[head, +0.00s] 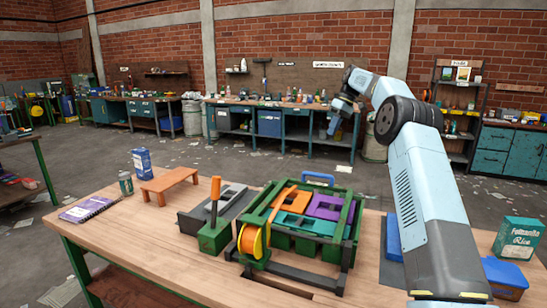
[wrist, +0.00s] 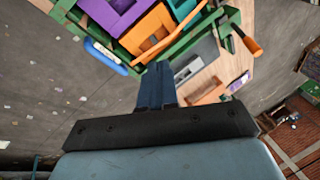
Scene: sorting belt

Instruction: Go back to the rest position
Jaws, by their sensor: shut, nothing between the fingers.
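My gripper (head: 335,124) is raised in the air above and behind the table, at the upper right of the head view, with its dark blue fingers pointing down. The wrist view shows its fingers (wrist: 157,78) together with nothing between them. The gripper is well clear of the wooden table (head: 115,236) and touches nothing. My arm stretches up from the lower right of the head view.
A green frame (head: 347,252) holds teal, purple and orange pieces at the table's middle. Beside it stand a green block with an orange-handled tool (head: 215,200), an orange bench (head: 170,183), a blue carton (head: 142,162), a can (head: 125,184) and a notebook (head: 90,208). A rice box (head: 517,240) stands right.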

